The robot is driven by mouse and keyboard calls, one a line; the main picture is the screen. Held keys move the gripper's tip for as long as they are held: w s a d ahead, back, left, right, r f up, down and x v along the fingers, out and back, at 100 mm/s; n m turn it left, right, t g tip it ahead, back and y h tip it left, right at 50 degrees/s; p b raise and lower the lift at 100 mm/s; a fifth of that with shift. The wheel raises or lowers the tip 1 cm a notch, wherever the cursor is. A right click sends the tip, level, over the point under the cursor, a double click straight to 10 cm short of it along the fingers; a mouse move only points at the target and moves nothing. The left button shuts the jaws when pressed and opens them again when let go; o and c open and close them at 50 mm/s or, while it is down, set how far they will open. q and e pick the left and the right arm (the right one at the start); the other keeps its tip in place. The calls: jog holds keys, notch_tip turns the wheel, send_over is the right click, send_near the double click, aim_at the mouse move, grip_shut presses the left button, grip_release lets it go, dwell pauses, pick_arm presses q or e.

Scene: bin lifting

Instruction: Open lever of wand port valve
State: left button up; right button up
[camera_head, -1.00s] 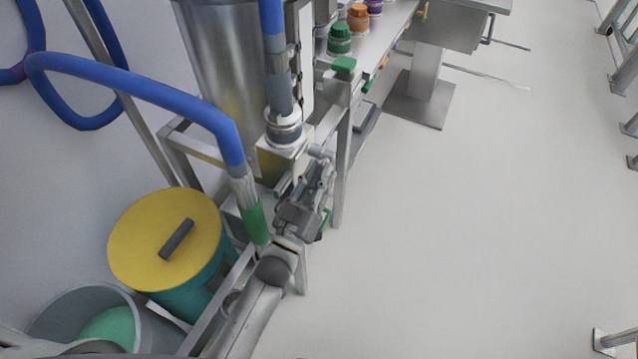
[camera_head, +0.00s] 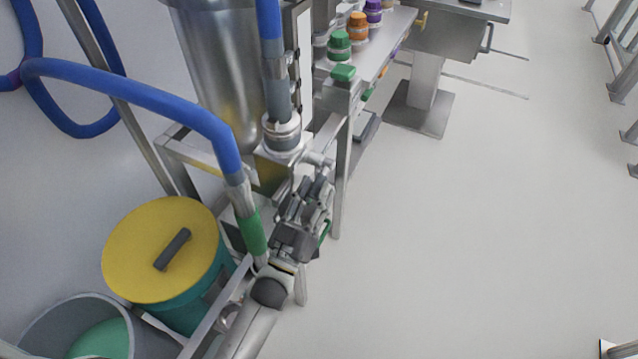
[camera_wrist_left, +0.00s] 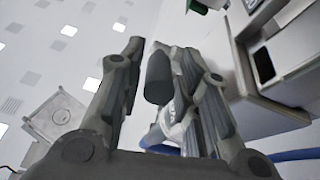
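The wand port (camera_head: 283,135) is a pale metal collar under the vertical blue hose's grey cuff, beside the steel tank. A small silver valve fitting (camera_head: 320,160) sticks out to its right; its lever is hard to make out. My left gripper (camera_head: 307,190) is just below this fitting, its fingers apart. In the left wrist view the fingers (camera_wrist_left: 150,55) are spread, and a dark grey cylinder (camera_wrist_left: 158,78) shows between or beyond them. I cannot tell whether it is the lever or whether the fingers touch it. My right gripper is out of view.
The steel tank (camera_head: 218,70) stands behind the port. A green-gripped wand (camera_head: 251,232) on a blue hose is close left of my gripper. A yellow-lidded bin (camera_head: 135,250) and a grey bucket (camera_head: 35,325) stand at lower left.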

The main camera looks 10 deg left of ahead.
pick_arm(q)
jog(key=v, duration=1)
jog(key=shift+r, duration=0.15)
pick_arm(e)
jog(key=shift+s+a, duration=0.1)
pick_arm(q)
jog(key=shift+a, duration=0.1)
